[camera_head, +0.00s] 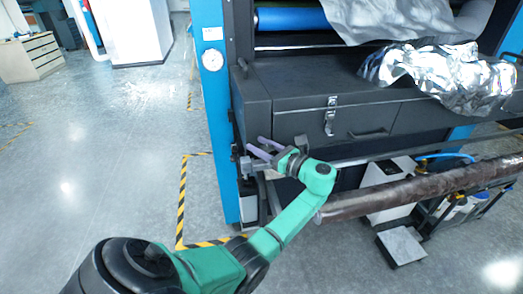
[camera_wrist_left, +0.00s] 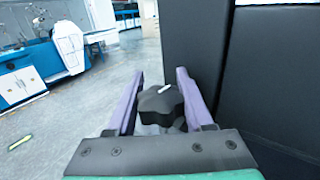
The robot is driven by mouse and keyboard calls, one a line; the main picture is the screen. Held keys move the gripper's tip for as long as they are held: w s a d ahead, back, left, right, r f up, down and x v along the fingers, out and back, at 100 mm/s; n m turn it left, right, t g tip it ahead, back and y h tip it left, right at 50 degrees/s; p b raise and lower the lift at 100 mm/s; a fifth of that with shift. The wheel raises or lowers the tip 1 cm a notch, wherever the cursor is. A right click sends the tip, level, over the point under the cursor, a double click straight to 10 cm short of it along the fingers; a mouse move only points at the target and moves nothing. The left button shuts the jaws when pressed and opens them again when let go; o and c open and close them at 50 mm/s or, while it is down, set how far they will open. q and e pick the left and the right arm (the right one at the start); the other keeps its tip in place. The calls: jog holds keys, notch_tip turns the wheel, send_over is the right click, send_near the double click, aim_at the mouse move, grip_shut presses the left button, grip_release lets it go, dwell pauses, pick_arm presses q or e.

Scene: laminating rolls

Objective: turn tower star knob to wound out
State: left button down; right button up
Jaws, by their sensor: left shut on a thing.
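The tower star knob (camera_wrist_left: 160,104) is a dark, lobed knob with a short white mark on its upper face. In the left wrist view it sits between the two purple fingers of my left gripper (camera_wrist_left: 159,84), which is shut on it. In the head view my left gripper (camera_head: 257,147) reaches the lower front corner of the blue machine tower (camera_head: 214,100). The knob is small there and hard to make out beside the fingers. My right gripper is not in view.
A dark cabinet front with a metal latch (camera_head: 330,117) is just right of my gripper. A brown roll (camera_head: 420,190) runs low to the right. Crumpled silver film (camera_head: 440,75) hangs above. Open floor with a striped line (camera_head: 182,200) lies left.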

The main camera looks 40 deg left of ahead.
pick_arm(q)
jog(key=shift+s+f+n+g+b, duration=0.2)
jog(key=shift+n+g+b, duration=0.15)
jog(key=shift+n+g, duration=0.25)
jog(key=shift+g, duration=0.3)
jog(key=shift+c, duration=1.4)
grip_release()
jog(key=shift+r, duration=0.1)
jog(key=w+d+b, duration=0.2)
jog(key=d+b, duration=0.4)
jog(key=d, duration=0.8)
jog(key=shift+d, duration=0.2)
